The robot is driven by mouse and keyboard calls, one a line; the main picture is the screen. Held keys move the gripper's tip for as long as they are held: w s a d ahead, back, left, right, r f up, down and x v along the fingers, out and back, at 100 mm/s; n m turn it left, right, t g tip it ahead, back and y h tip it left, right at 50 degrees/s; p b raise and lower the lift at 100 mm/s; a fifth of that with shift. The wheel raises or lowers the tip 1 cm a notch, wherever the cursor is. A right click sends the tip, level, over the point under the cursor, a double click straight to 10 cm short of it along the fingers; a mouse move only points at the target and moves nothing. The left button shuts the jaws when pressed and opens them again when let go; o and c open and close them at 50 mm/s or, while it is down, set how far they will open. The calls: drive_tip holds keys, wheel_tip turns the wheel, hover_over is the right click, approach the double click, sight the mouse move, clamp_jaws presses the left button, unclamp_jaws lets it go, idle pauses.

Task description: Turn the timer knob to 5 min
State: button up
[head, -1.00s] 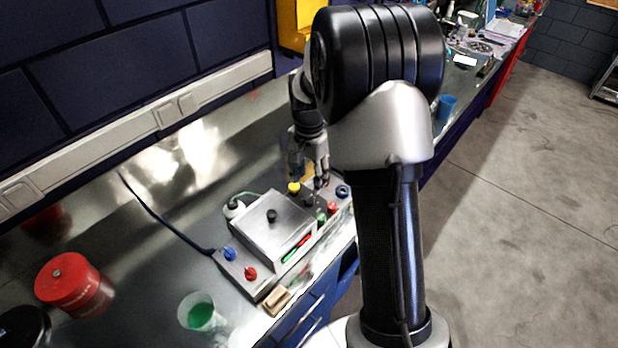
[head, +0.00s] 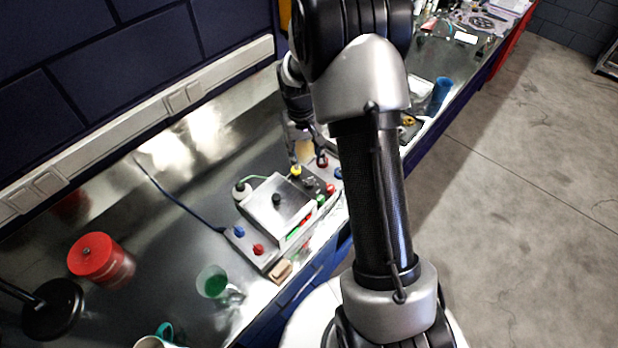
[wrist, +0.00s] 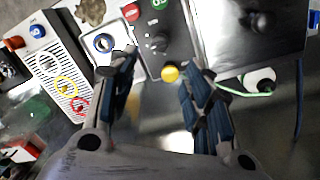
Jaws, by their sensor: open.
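A black knob (wrist: 158,43) with pale dial marks sits on the grey control panel (wrist: 146,62) in the wrist view. It looks like the timer knob, but its numbers and pointer setting are too small to read. A yellow button (wrist: 170,73) is beside it; red (wrist: 131,10) and green (wrist: 158,3) buttons are farther along. In the head view the panel is at the far end of the metal-lidded box (head: 276,205). My gripper (wrist: 158,63) is open and empty, its fingers apart on either side of the panel's yellow-button end. Contact cannot be told.
In the head view, a red can (head: 100,260) and a cup of green liquid (head: 212,281) stand nearer on the bench. A dark cable (head: 180,203) crosses behind.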

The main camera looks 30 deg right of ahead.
sight(309, 180)
drive_tip(key=f, duration=1.1)
drive_tip(key=shift+d+f+b, duration=0.35)
drive_tip(key=shift+d+f, duration=0.05)
drive_tip(key=shift+s, duration=0.1)
drive_tip(key=c, duration=1.1)
